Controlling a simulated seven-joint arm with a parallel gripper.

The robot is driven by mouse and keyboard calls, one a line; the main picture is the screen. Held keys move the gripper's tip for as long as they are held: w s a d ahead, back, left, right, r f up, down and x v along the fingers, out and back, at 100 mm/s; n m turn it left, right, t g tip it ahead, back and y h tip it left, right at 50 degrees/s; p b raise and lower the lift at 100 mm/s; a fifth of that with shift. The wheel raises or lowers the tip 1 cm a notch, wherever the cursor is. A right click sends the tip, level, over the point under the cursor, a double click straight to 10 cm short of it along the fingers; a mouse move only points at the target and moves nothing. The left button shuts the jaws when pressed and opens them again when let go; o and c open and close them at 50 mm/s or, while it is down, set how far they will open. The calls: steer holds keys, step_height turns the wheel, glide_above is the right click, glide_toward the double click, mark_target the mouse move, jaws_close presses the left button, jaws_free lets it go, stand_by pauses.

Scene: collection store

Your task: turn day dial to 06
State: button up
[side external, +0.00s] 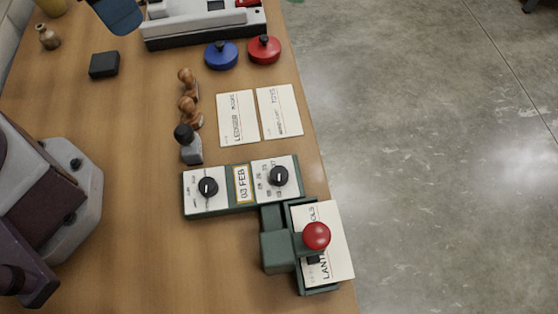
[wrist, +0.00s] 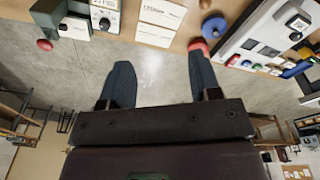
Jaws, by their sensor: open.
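The dial box (side external: 230,205) is green with a pale face and lies near the table's right edge. Its window reads 03 FEB (side external: 242,184). The right black dial (side external: 279,176) has small numbers around it, seemingly the day dial; its exact setting is too small to read. The left black dial (side external: 208,187) has small words around it. In the wrist view the box's end with one dial (wrist: 104,23) shows at the top left. My gripper (wrist: 160,58) is open and empty, its two blue-grey fingers apart. In the side view a fingertip shows at the top left, far from the box.
A green stamping press (side external: 278,252) with a red knob holds a card beside the box. A dark-handled stamp (side external: 190,145) and wooden-handled stamps (side external: 188,98) stand behind it. Two cards (side external: 258,115), blue pad (side external: 221,55), red pad (side external: 264,49) and a white machine (side external: 205,25) lie farther back.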

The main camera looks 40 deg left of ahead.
mark_target(279, 173)
steer(key=w+d+f+n+g, duration=0.15)
steer(key=d+f+n, duration=0.25)
steer(key=d+f, duration=0.45)
steer(key=w+d+f+n, duration=0.2)
steer(key=d+f+n, duration=0.25)
steer(key=d, duration=0.75)
steer(key=shift+m+y, duration=0.25)
steer(key=shift+y, duration=0.15)
steer(key=f, duration=1.2)
steer(key=shift+s+a+f, duration=0.1)
steer(key=shift+a+f, duration=0.05)
steer(key=shift+a, duration=0.15)
steer(key=c, duration=0.9)
